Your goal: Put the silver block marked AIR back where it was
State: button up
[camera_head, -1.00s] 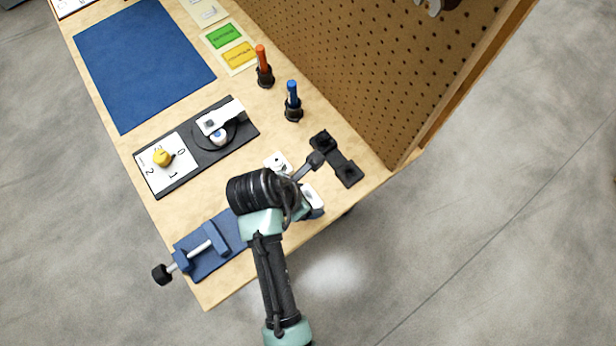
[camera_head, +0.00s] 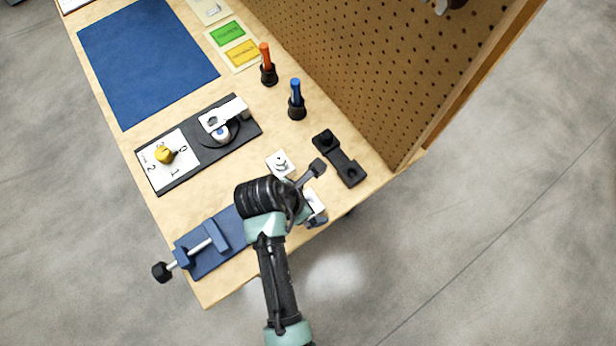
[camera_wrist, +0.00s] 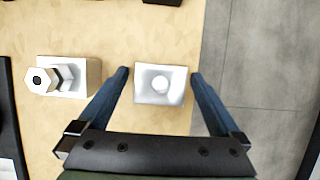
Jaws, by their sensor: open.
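A pale silver block (camera_wrist: 147,98) with a round raised centre sits on the wood near the table edge. In the wrist view it lies between the two fingers of my gripper (camera_wrist: 160,76). The fingers are open, with gaps on both sides of the block. No AIR mark is readable. A second pale block (camera_wrist: 91,78) with a hexagonal fitting stands left of my gripper in the wrist view. It also shows in the head view (camera_head: 280,162).
A black two-post bracket (camera_head: 341,162) lies by the pegboard (camera_head: 340,75). A blue clamp (camera_head: 205,251) is at the front left, and a dial plate (camera_head: 189,172) lies behind. Orange (camera_head: 267,63) and blue (camera_head: 297,97) tools stand upright. The floor lies beyond the right edge.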

jog(key=p+v, duration=0.2)
jog(key=v, duration=1)
jog(key=w+a+r+m+t+y, duration=0.1)
jog(key=w+r+m+t+y, duration=0.1)
jog(key=w+r+m+t, duration=0.9)
jog(key=w+r+m+y, duration=0.1)
jog(key=w+r, duration=0.6)
jog(key=r, duration=0.9)
notch_tip(320, 180, up, 17)
jog(key=d+m+t, duration=0.2)
jog(key=m+t, duration=0.3)
jog(key=t, duration=0.1)
jog(key=s+d+r+m+t, duration=0.1)
jog(key=s+r+m+t, duration=0.3)
jog(key=r, duration=0.5)
jog(key=s+d+r+m+t, duration=0.1)
jog(key=s+r+m+t, duration=0.2)
jog(key=s+r, duration=0.4)
notch_tip(320, 180, up, 3)
jog(key=shift+s+d+f+m+t+y, duration=0.1)
jog(key=shift+s+d+m+t+y, duration=0.1)
jog(key=shift+d+m+t+y, duration=0.3)
jog(key=shift+a, duration=0.15)
